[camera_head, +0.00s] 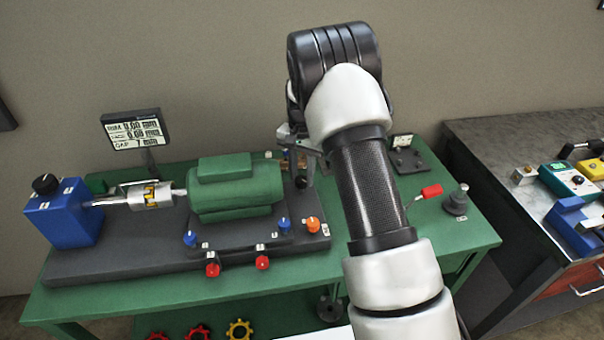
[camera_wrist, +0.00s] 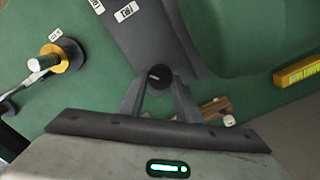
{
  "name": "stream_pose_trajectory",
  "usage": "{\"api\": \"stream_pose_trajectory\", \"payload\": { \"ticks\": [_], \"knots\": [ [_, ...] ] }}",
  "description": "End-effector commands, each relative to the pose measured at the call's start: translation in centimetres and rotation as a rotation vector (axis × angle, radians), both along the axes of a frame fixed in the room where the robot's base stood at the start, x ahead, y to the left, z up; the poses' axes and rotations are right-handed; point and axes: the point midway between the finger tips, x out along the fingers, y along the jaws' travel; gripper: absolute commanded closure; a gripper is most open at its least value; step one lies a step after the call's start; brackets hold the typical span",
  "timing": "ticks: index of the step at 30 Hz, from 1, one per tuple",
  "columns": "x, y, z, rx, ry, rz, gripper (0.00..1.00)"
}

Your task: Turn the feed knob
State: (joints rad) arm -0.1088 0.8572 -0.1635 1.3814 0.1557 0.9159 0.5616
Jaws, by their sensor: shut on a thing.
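My gripper (camera_wrist: 158,88) is shut on a small dark round knob (camera_wrist: 158,74) with a pale mark on its face. The fingers sit on both sides of the knob, at the narrow end of a grey plate (camera_wrist: 150,35). In the head view my gripper (camera_head: 301,160) is at the right end of the green motor (camera_head: 235,185), and my arm hides much of that area. I cannot read a label that names the held knob. Another black knob (camera_head: 45,184) stands on the blue box (camera_head: 65,215) at the far left.
Blue and orange knobs (camera_head: 312,224) and red knobs (camera_head: 262,262) line the plate's front. A display (camera_head: 135,130) stands behind the shaft. A red-handled part (camera_head: 431,191) and a round grey post (camera_head: 456,202) are on the right. A second bench (camera_head: 500,130) stands farther right.

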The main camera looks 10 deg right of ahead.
Motion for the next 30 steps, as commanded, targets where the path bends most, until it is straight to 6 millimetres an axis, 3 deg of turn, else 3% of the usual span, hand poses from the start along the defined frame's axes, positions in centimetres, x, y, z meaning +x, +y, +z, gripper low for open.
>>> {"api": "stream_pose_trajectory", "payload": {
  "ticks": [14, 15, 17, 26, 30],
  "knots": [
    [0.08, 0.02, 0.11, 0.0, -0.003, -0.012, 0.92],
    [0.08, 0.0, 0.1, 0.0, -0.003, -0.012, 0.63],
    [0.07, 0.01, 0.09, 0.0, -0.003, -0.012, 0.53],
    [0.03, -0.01, 0.08, 0.0, -0.001, -0.012, 0.51],
    [0.09, 0.0, 1.03, 0.0, -0.003, -0.012, 0.51]
  ]
}}
